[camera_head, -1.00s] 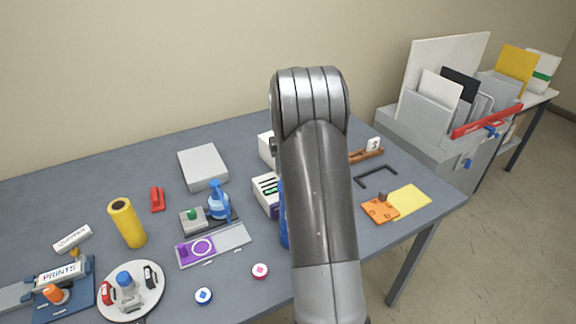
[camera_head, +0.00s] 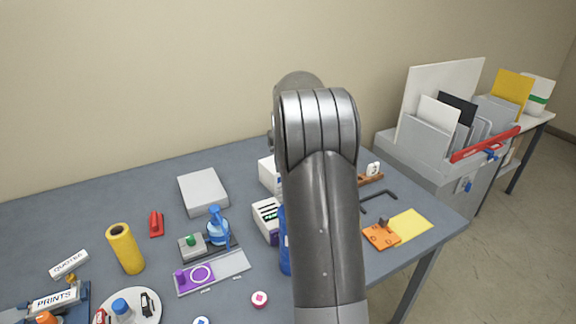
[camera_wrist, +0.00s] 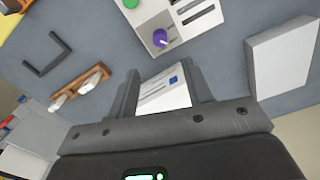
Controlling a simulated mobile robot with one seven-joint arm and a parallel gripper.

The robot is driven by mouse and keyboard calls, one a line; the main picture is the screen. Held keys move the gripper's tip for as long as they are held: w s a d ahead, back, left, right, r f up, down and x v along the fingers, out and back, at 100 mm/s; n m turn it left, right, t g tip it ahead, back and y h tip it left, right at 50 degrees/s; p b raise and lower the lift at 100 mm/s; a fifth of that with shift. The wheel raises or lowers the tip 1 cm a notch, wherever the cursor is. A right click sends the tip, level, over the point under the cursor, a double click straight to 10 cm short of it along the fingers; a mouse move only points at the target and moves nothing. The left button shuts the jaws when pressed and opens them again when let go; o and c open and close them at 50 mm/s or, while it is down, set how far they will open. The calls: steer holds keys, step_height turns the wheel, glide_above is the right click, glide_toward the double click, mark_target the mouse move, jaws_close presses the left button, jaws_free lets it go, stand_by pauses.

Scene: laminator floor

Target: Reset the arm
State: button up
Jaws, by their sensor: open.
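My arm rises in front of the table in the head view and bends at its top joint; its gripper end is hidden there. In the wrist view my gripper (camera_wrist: 163,88) is open, with its two dark fingers apart. A white block with print and a small blue mark (camera_wrist: 165,88) shows between and beyond the fingers. I cannot tell whether it lies between them or only below; no finger visibly touches it.
A grey cabinet with file holders (camera_head: 430,165) stands right. Wall behind.

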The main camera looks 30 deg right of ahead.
steer(key=s+a+r+n+t, duration=0.1)
steer(key=s+a+r+t, duration=0.2)
steer(key=s+a+r, duration=0.9)
steer(key=s+a+f+n+t, duration=0.1)
steer(key=s+a, duration=0.4)
steer(key=s, duration=0.5)
steer(key=s+a+f+n+t, duration=0.1)
steer(key=s+a+f, duration=0.3)
steer(key=s, duration=0.7)
steer(key=shift+s+a+t, duration=0.15)
steer(key=shift+a+t, duration=0.15)
steer(key=shift+a, duration=0.4)
